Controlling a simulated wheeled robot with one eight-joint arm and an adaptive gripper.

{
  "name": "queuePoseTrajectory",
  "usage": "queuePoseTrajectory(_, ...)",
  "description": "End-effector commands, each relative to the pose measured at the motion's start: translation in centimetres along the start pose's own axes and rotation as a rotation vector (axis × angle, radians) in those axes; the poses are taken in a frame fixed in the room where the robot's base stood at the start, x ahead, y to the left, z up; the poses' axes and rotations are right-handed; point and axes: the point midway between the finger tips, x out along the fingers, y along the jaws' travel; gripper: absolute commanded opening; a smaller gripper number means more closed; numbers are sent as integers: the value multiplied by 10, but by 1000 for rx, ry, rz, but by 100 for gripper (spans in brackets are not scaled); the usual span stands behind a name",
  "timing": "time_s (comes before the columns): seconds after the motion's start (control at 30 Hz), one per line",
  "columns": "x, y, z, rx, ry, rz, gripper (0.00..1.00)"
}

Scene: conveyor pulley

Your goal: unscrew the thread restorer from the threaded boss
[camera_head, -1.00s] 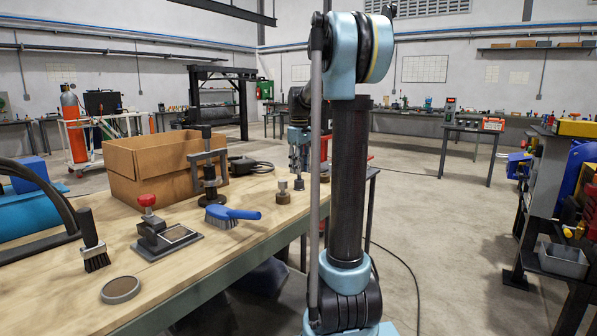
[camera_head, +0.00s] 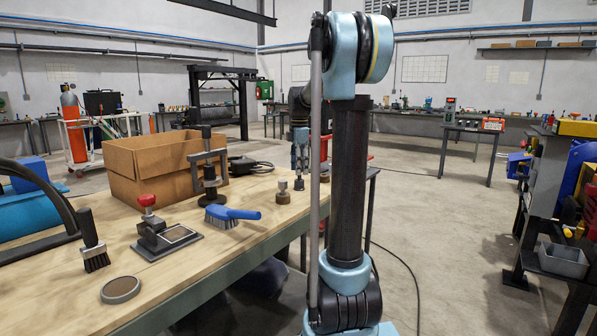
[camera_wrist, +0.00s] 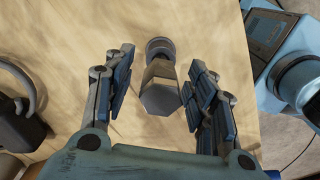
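In the wrist view a grey metal hexagonal piece (camera_wrist: 160,97), which looks like the thread restorer, stands between my open fingers. A round grey part (camera_wrist: 160,46) shows at its far end; I cannot tell whether this is the threaded boss or a separate piece. My gripper (camera_wrist: 160,88) is open, with a gap visible on both sides of the hexagonal piece. In the head view my gripper (camera_head: 300,172) points down over the bench's far right part, partly covered by my arm. A small brown-based piece with a grey top (camera_head: 283,191) stands just left of it.
The wooden bench (camera_head: 235,247) also holds a cardboard box (camera_head: 155,178), a dark puller-like fixture (camera_head: 209,180), a blue-handled brush (camera_head: 232,214), a red-knobbed clamp (camera_head: 160,235), a black brush (camera_head: 92,243) and a round disc (camera_head: 121,289). The bench edge lies close to my gripper's right.

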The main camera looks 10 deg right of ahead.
Motion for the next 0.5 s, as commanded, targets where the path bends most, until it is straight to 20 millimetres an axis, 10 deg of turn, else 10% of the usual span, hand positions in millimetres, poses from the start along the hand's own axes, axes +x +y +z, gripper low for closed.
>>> queuePoseTrajectory(0.5, -17, 0, 0, 2, 0, 0, 53)
